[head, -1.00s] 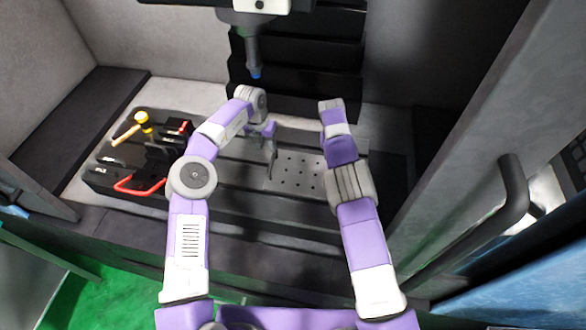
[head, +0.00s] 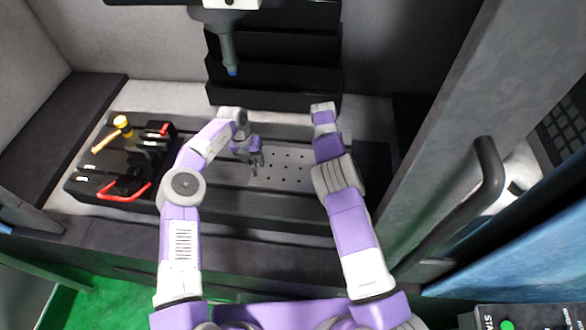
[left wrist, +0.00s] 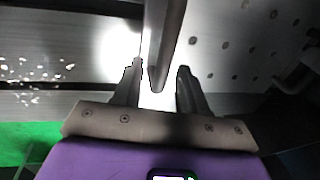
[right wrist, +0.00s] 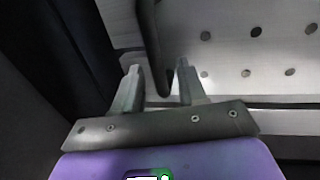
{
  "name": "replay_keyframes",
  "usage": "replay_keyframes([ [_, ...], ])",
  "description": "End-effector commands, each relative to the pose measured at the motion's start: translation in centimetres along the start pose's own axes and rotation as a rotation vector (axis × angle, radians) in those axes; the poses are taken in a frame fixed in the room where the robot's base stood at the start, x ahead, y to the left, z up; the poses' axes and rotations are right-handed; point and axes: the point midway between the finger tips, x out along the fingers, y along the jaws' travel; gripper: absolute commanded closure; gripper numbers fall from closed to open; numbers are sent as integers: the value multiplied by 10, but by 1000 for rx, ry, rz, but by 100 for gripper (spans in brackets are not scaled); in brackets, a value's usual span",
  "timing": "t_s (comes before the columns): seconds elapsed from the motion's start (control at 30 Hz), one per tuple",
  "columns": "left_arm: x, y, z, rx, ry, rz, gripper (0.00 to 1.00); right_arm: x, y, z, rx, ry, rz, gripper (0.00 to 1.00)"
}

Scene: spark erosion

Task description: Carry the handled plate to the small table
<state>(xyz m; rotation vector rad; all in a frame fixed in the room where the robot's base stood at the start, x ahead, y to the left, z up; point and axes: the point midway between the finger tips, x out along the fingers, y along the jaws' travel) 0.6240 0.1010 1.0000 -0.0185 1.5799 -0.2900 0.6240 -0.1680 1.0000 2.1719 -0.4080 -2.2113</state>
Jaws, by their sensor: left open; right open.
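The handled plate (head: 288,160) is a pale metal plate with rows of holes, lying on the dark slotted machine bed. My left gripper (head: 255,167) points down at its left side. In the left wrist view, a bar-like handle (left wrist: 166,40) reaches between the open fingers (left wrist: 159,70), with a gap on each side. The plate's holes show beyond. In the head view my right arm hides the right gripper. I cannot make out the small table.
Left of the plate is a black tool block with a yellow-headed hammer (head: 122,123) and red-handled parts (head: 125,192). A spindle (head: 229,55) hangs above the bed. A grey door with a dark handle (head: 489,178) stands at right. A black control panel (head: 540,316) is at bottom right.

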Motion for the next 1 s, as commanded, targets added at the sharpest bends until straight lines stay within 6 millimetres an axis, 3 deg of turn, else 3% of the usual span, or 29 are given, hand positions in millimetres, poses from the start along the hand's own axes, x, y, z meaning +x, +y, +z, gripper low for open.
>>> replay_keyframes([
  [0.17, 13, 0, 0, 0, 0, 0, 58, 13, 0, 0, -1, 0, 1, 59],
  [0.47, 14, 0, 0, 1, -1, 0, 58, 14, 0, 0, -1, 1, 0, 59],
  [0.73, 14, 0, 0, 0, -1, 0, 100, 14, 0, 0, -1, 1, 0, 100],
  [1.0, 14, 0, 0, 0, -1, 0, 100, 14, 0, 0, -1, 1, 0, 100],
])
